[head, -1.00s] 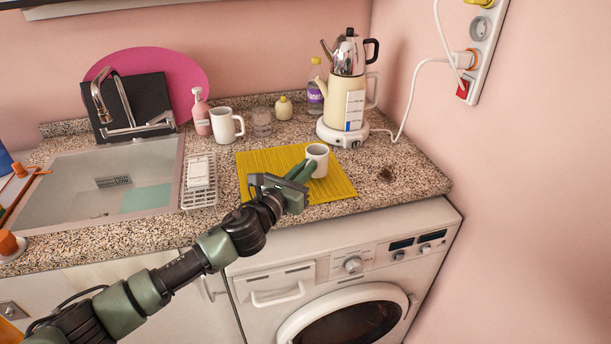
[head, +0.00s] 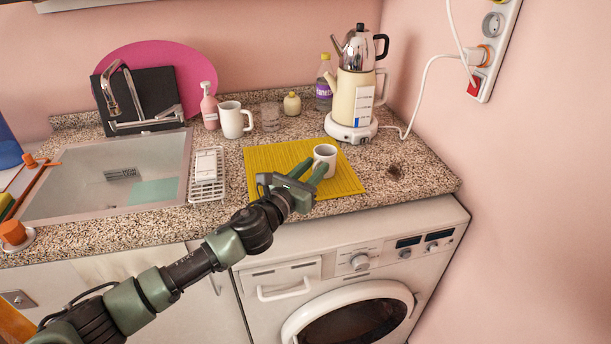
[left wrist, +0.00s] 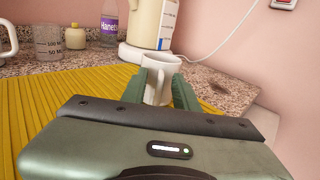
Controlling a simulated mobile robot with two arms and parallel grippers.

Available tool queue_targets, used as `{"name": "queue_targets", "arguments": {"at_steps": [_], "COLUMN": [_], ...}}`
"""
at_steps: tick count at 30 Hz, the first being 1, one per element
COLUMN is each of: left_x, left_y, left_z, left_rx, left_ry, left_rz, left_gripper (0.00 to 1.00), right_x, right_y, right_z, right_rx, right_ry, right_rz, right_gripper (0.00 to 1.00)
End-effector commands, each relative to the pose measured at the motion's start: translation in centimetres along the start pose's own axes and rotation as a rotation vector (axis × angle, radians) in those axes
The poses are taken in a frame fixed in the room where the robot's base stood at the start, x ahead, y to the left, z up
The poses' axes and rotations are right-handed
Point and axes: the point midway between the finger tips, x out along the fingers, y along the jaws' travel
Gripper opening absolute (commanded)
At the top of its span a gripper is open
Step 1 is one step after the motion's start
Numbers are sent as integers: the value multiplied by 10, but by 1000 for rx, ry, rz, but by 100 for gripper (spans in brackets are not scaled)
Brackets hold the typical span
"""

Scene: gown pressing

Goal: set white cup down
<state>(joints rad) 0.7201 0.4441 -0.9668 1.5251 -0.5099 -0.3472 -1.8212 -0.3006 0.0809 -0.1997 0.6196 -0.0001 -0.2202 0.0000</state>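The small white cup (head: 325,158) stands upright on the yellow ribbed mat (head: 262,160), towards its right side. In the left wrist view, the cup (left wrist: 160,68) shows between my fingertips with its handle towards me. My left gripper (head: 317,168) is open, with its two green fingers spread on the near side of the cup, one to each side. The fingertips (left wrist: 162,92) partly cover the cup's lower sides, so I cannot tell whether either touches it. My right gripper is in neither view.
A larger white mug (head: 231,120), a clear measuring beaker (head: 270,117) and a kettle set (head: 352,95) stand behind the mat. A sink (head: 75,185) and wire rack (head: 207,190) lie left. Bare granite counter (head: 420,172) is right of the mat.

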Motion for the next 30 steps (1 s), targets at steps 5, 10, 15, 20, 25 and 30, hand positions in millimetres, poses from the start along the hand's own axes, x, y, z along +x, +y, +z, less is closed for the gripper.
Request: {"name": "queue_targets", "arguments": {"at_steps": [5, 10, 15, 20, 25, 30], "left_x": [-22, -58, -92, -113, -120, -120], "left_y": [1, 1, 0, 1, 0, 0], "left_z": [1, 0, 0, 0, 2, 2], "left_rx": [1, 3, 2, 1, 1, 0], "left_ry": [0, 1, 2, 1, -1, -1], "left_rz": [-1, 0, -1, 1, 0, 0], "left_gripper": [30, 30, 30, 30, 30, 30], "right_x": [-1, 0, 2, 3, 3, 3], "right_y": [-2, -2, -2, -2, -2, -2], "right_z": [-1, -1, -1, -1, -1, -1], "right_rx": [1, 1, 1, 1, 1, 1], "right_ry": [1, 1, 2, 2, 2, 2], "right_rz": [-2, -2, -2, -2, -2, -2], "right_gripper": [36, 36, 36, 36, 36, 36]}}
